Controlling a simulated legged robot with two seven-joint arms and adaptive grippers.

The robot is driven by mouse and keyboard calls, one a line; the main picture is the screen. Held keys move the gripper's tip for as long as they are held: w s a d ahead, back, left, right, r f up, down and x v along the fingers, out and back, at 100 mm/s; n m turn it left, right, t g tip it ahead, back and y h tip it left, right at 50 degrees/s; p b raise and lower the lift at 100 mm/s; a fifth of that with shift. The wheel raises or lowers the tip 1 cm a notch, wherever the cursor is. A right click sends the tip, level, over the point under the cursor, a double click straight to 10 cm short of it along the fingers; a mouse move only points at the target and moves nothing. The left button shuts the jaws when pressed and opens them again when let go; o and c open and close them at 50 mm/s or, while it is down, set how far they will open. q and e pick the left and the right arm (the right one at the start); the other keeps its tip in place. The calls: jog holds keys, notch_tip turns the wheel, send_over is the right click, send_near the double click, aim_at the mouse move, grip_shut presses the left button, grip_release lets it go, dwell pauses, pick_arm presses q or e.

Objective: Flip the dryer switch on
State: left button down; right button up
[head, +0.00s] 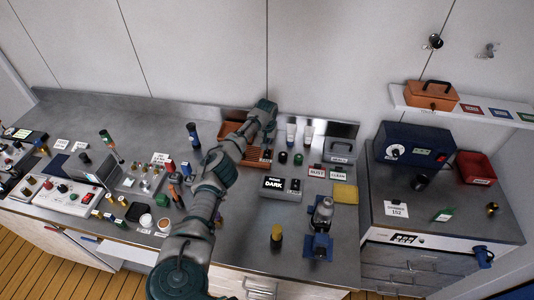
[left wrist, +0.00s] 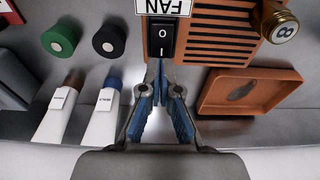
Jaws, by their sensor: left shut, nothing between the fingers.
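An orange slatted unit (left wrist: 225,35), which looks like the dryer, shows in the left wrist view. At its left edge is a black rocker switch (left wrist: 162,40) marked O and I, under an upside-down FAN label (left wrist: 163,6). My left gripper (left wrist: 157,85) is shut and empty, its blue-padded fingertips close to the I end of the switch. I cannot tell whether they touch, or which way the rocker is tipped. In the head view my left gripper (head: 266,106) is over the orange unit (head: 257,156) near the back wall and partly hides it. My right gripper is out of view.
An orange tray (left wrist: 280,88) and a brass knob marked 8 (left wrist: 279,24) are right of the switch. Two tubes (left wrist: 103,112) and green and black caps (left wrist: 60,40) are on the left. A DARK display box (head: 281,186) stands in front on the crowded bench.

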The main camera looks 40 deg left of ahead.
aim_at(267, 151)
pick_arm(q)
jog(key=shift+f, duration=0.2)
jog(key=shift+a+f, duration=0.15)
jog(key=shift+f, duration=0.15)
jog(key=shift+f+b, duration=0.5)
jog(key=shift+f, duration=0.15)
jog(key=shift+r, duration=0.1)
dwell(0.3)
notch_tip(267, 151, up, 7)
jog(key=p, duration=0.7)
dwell(0.3)
